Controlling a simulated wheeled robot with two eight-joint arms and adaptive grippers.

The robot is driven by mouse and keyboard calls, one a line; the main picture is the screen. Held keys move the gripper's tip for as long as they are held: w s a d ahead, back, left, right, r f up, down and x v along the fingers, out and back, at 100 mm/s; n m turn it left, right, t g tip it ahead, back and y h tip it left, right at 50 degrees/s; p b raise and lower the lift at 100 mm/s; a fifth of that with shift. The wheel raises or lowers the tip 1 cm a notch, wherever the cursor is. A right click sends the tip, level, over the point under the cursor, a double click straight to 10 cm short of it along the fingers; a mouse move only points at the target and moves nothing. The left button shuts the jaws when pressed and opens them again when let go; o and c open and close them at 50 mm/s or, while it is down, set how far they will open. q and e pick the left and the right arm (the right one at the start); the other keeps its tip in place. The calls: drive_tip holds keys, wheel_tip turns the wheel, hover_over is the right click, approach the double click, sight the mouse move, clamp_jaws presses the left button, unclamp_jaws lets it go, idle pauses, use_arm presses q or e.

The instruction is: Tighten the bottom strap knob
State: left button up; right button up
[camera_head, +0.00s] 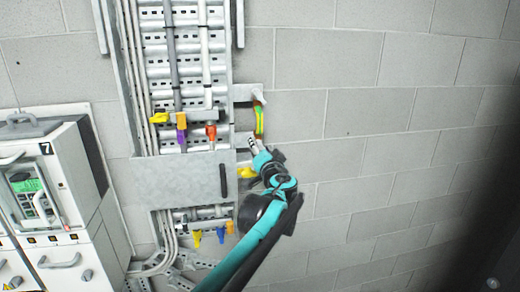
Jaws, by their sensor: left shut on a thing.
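A green-and-yellow strap (259,122) hangs at the right side of the metal cable rack, by the grey wall. Its upper end meets a bracket on the rack. My left gripper (253,144) is at the lower end of the strap, reached by the teal arm from below. Its fingers are shut there on what appears to be the bottom strap knob, which they hide. Whether the knob is seated tight cannot be told. My right gripper is not in view.
A yellow part (247,172) sits just below the gripper. A metal cover plate (178,181) with a dark handle (223,180) is to its left. Several coloured cable ends hang from the rack. A white cabinet (55,185) stands at left. The block wall (400,110) at right is clear.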

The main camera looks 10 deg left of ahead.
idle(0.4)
use_arm(q)
drive_tip(key=o, duration=1.2)
drive_tip(key=shift+c, duration=0.2)
drive_tip(key=shift+d, duration=0.1)
drive_tip(key=shift+s, duration=0.1)
drive_tip(key=v, duration=1.1)
drive_tip(key=shift+s+d, duration=0.15)
drive_tip(key=shift+s, duration=0.25)
